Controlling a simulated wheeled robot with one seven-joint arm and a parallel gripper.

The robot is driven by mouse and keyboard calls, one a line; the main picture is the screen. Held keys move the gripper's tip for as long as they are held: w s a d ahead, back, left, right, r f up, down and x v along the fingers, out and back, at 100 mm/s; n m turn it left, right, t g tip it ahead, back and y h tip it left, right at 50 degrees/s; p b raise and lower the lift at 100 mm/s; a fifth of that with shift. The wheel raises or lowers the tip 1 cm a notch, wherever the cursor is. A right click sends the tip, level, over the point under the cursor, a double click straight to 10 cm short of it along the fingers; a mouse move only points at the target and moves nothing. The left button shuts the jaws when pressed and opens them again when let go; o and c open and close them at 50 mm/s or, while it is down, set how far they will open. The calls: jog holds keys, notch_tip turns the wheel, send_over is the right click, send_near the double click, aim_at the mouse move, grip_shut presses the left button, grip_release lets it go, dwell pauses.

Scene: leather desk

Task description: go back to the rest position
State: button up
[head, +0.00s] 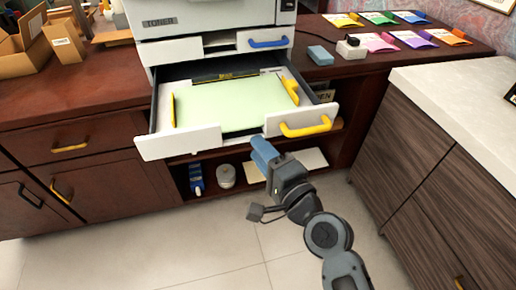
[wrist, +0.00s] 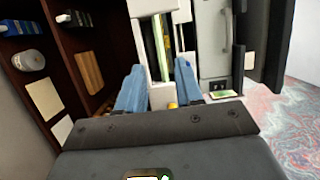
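My gripper (head: 264,152) has blue fingers and is in front of the open paper drawer, just below and left of its yellow handle in the head view. In the wrist view my gripper (wrist: 159,80) has its two fingers apart with nothing between them. The drawer front (wrist: 162,97) shows beyond that gap. My arm reaches in from the lower right of the head view. I cannot tell the exact distance from the fingers to the drawer front.
The printer's lower drawer (head: 165,146) is pulled out and holds pale green paper (head: 215,105). Its yellow handle (head: 306,127) sticks out. A light-topped cabinet (head: 455,100) stands right. The tiled floor (head: 160,250) is clear.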

jog(key=shift+r, duration=0.1)
jog(key=s+d+f+n+h+p, duration=0.15)
jog(key=s+d+h, duration=0.25)
jog(key=s+d, duration=0.5)
jog(key=s+d+f+n+h+p, duration=0.1)
jog(key=s+d+f+n+h, duration=0.15)
jog(key=s+d, duration=0.65)
jog(key=s+d+r+n+h+p, duration=0.1)
jog(key=s+r+n, duration=0.2)
jog(key=s, duration=0.8)
jog(key=s+d+r+n+h+p, duration=0.1)
jog(key=s+r+n, duration=0.3)
jog(key=s+r, duration=0.4)
jog(key=s+d+h, duration=0.1)
jog(key=s, duration=0.2)
jog(key=shift+d+r, duration=0.2)
jog(key=shift+r, duration=0.05)
jog(key=shift+h, duration=0.25)
